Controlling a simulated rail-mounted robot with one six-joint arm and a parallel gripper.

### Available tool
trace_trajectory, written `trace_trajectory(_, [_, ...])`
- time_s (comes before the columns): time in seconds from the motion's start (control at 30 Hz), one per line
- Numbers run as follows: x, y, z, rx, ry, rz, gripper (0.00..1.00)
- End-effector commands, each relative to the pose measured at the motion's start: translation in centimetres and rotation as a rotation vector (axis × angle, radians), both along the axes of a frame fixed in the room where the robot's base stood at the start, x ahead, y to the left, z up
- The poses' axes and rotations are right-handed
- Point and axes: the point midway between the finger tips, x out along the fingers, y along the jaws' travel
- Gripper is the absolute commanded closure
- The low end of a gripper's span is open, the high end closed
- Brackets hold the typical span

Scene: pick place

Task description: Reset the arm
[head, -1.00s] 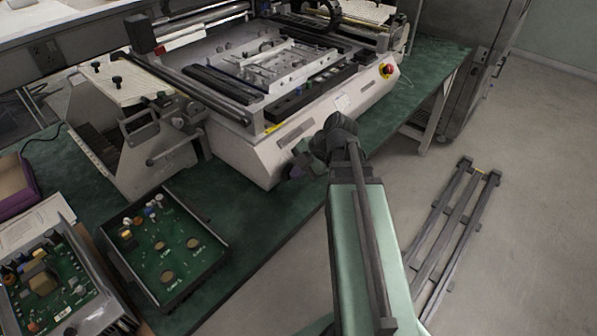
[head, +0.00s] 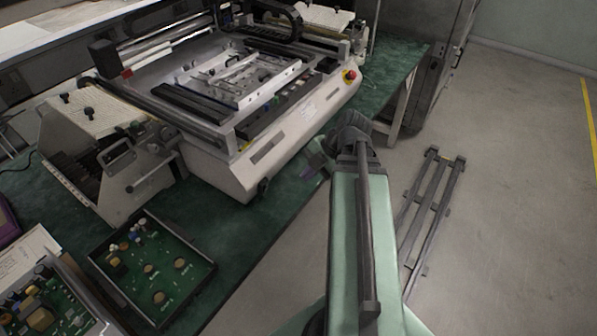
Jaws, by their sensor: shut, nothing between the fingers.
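My green arm reaches up from the bottom of the head view. My gripper (head: 314,166) is a small dark shape at its far end, just left of the dark wrist joint. It is shut with nothing held, and it is partly hidden by the wrist. It appears over the front edge of the green bench, close to the front right of the white machine (head: 240,160). I cannot tell its exact height above the bench.
A black tray with a green circuit board (head: 152,268) lies on the green bench (head: 262,222). Another board (head: 45,305) sits at the lower left. A beige device (head: 105,150) stands left of the machine. A dark rail frame (head: 432,205) lies on the open floor at right.

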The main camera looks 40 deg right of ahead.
Motion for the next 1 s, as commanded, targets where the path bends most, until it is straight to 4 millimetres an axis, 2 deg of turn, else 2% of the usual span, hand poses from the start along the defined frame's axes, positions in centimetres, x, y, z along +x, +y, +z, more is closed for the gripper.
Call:
trace_trajectory(0.43, [-0.1, -0.1, 0.0, 0.0, 0.0, 0.0, 1.0])
trace_trajectory(0.57, [0.0, -0.1, 0.0, 0.037, 0.064, -0.111, 1.0])
trace_trajectory(0.67, [-0.3, -0.6, -0.4, 0.093, 0.227, -0.383, 1.0])
trace_trajectory(0.77, [-0.9, -1.3, -1.0, 0.14, 0.454, -0.795, 1.0])
trace_trajectory(0.87, [-0.6, -0.2, -0.9, 0.15, 0.646, -1.181, 1.0])
trace_trajectory(1.0, [0.7, 2.9, -0.4, 0.12, 0.783, -1.613, 1.0])
